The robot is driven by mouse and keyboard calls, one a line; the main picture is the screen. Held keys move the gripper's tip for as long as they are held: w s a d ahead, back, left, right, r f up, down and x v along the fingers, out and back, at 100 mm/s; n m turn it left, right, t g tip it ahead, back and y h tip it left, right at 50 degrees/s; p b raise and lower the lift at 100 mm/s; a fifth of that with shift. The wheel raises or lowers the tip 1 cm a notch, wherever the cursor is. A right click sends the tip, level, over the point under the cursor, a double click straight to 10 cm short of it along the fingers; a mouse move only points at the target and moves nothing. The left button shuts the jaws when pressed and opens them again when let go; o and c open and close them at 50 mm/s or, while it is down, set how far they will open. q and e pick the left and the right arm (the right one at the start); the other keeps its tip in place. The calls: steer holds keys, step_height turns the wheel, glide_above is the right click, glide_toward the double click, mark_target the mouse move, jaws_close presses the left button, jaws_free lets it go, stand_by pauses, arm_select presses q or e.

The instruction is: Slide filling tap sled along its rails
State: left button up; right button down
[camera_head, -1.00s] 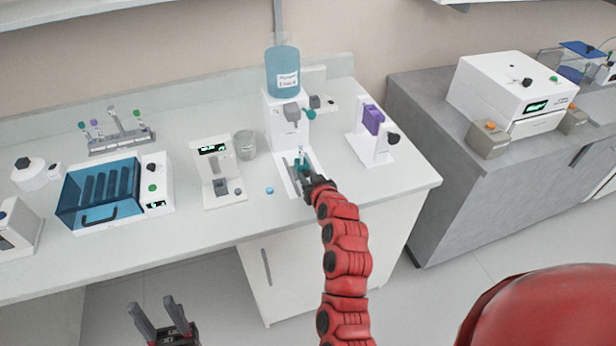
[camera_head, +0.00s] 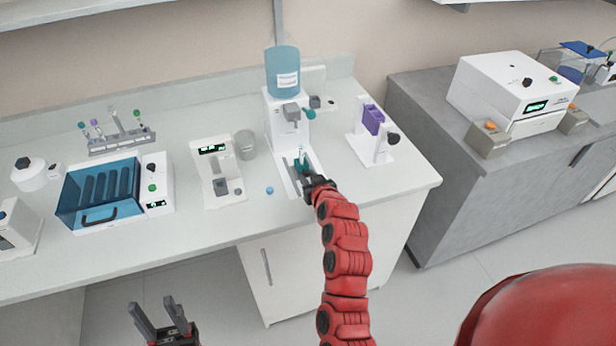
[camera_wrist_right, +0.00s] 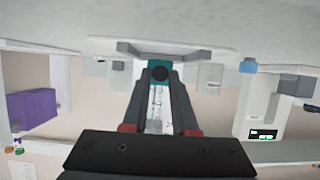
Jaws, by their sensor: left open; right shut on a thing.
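The filling station (camera_head: 286,128) stands on the bench, a white stand with a teal bottle (camera_head: 283,75) on top and a grey tap (camera_head: 291,112) with a teal knob. Its white base has dark rails reaching towards the bench front. The teal sled (camera_head: 301,165) sits on the rails with a clear tube upright on it, roughly below and in front of the tap. My right gripper (camera_head: 309,184) is shut on the sled's front end. The right wrist view shows the teal part (camera_wrist_right: 160,64) between the fingertips. My left gripper (camera_head: 159,320) is open and empty, low in front of the bench.
A white dispenser (camera_head: 216,170) and a glass beaker (camera_head: 245,144) stand left of the station; a blue cap (camera_head: 269,190) lies between. A white holder with a purple block (camera_head: 374,120) is on the right. A blue-lidded box (camera_head: 100,192) is further left.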

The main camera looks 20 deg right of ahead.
mark_target(303, 167)
steer(key=shift+w, duration=0.1)
steer(key=w+b, duration=0.1)
steer(key=w, duration=0.3)
steer(key=shift+a+b, duration=0.1)
steer(key=shift+b, duration=0.3)
steer(key=shift+w, duration=0.2)
steer(key=shift+r, duration=0.15)
steer(key=c, duration=1.1)
jaws_free()
steer(key=o, duration=0.4)
steer(key=shift+w, duration=0.15)
steer(key=shift+s, duration=0.2)
